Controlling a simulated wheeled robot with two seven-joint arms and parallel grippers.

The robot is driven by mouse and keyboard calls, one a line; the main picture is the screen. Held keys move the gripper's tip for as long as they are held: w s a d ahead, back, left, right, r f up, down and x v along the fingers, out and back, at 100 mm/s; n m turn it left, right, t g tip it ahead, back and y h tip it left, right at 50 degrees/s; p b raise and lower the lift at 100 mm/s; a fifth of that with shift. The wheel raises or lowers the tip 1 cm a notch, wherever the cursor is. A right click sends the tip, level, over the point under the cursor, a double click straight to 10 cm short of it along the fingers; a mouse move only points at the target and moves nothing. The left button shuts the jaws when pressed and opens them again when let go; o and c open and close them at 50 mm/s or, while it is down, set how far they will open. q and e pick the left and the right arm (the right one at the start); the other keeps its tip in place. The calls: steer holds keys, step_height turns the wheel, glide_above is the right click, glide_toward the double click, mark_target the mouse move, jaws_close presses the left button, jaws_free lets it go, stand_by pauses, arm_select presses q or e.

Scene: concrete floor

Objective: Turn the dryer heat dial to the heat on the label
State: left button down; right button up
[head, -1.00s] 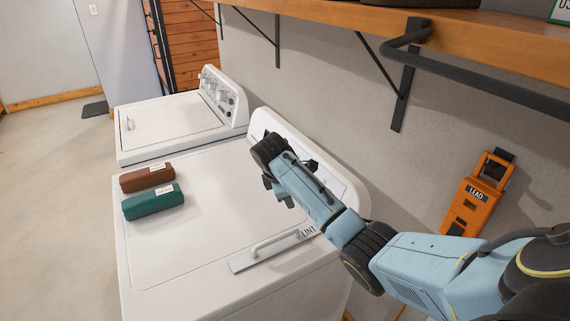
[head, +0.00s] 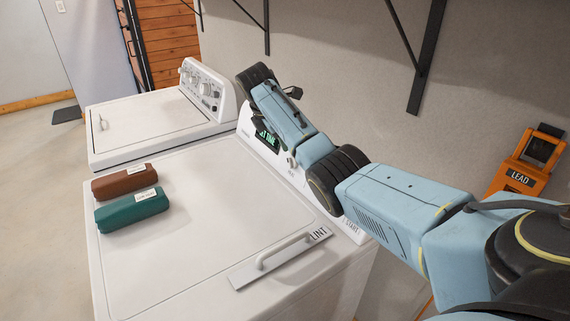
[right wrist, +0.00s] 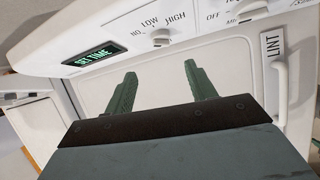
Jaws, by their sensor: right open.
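The dryer's heat dial (right wrist: 160,38) is a white knob on the dryer's panel in the right wrist view, with NO, LOW and HIGH printed around it. Its pointer is too small to read. My right gripper (right wrist: 158,76) is open and empty, its two green fingers apart in front of the panel and short of the dial. In the head view its fingers are hidden behind my arm. A teal pouch (head: 131,212) and a brown pouch (head: 124,183) lie on the dryer top (head: 200,235). Each bears a white label, too small to read. My left gripper is not in view.
A green SET TIME display (right wrist: 90,57) is left of the dial; another knob (right wrist: 253,7) is to its right. A washer (head: 150,125) stands behind, left. An orange LEAD holder (head: 520,178) hangs on the wall.

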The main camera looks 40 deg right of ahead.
glide_toward(289, 161)
steer(key=f, duration=0.2)
steer(key=b+x, duration=0.1)
steer(key=x, duration=0.2)
steer(key=b+x, duration=0.1)
steer(key=x, duration=0.1)
steer(key=shift+d+f, duration=0.2)
steer(key=shift+d, duration=0.3)
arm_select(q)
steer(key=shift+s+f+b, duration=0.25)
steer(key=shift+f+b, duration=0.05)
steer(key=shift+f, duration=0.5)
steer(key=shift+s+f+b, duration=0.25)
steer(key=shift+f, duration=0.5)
arm_select(e)
steer(key=shift+x, duration=0.95)
